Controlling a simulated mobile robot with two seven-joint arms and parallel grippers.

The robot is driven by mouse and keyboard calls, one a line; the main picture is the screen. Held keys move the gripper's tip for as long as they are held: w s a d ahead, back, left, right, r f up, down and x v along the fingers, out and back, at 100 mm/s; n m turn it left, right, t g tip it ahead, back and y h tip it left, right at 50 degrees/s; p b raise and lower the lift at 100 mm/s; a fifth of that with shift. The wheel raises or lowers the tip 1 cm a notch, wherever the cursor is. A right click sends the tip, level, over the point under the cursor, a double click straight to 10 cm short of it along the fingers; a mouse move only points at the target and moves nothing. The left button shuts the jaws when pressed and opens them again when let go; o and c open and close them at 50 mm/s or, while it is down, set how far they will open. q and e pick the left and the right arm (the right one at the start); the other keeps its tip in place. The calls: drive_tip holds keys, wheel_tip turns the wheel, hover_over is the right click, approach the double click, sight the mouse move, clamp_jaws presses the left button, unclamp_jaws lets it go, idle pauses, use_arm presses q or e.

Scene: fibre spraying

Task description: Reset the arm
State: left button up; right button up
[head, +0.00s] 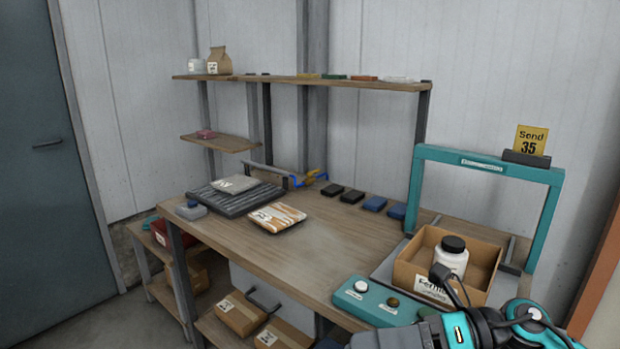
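My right arm (482,328) comes in at the bottom right, grey, black and teal, in front of the near edge of the bench. Its fingertips cannot be made out, so I cannot tell whether the gripper is open or shut. A small black part with a cable (441,273) rises from the arm and overlaps the front of a cardboard box (484,263). A white bottle with a black lid (452,258) stands upright in that box. My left gripper and arm are not in view.
The wooden bench (325,246) has clear room in its middle. A teal frame (487,163) stands behind the box, and a teal button panel (376,300) lies near the arm. Dark and blue blocks (374,204), a grey ribbed tray (232,204) and a patterned packet (276,217) lie farther back.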

drive_tip(key=w+d+f+m+t+h, duration=0.2)
drive_tip(key=w+f+m+t+h, duration=0.15)
drive_tip(key=m+t, duration=0.75)
drive_tip(key=w+d+f+m+t+h, duration=0.25)
drive_tip(key=f+m+t, duration=0.35)
drive_tip(key=m, duration=0.9)
drive_tip(key=s+d+f+m+g+h, duration=0.2)
drive_tip(key=s+f+m, duration=0.4)
drive_tip(key=f, duration=0.3)
drive_tip(key=s+d+f+m+g+h, duration=0.3)
drive_tip(key=s+f+m+h, duration=0.4)
drive_tip(key=f, duration=0.3)
drive_tip(key=shift+f+m+g, duration=0.25)
drive_tip(key=shift+m+g, duration=0.15)
drive_tip(key=shift+m, duration=0.3)
drive_tip(key=shift+d, duration=0.1)
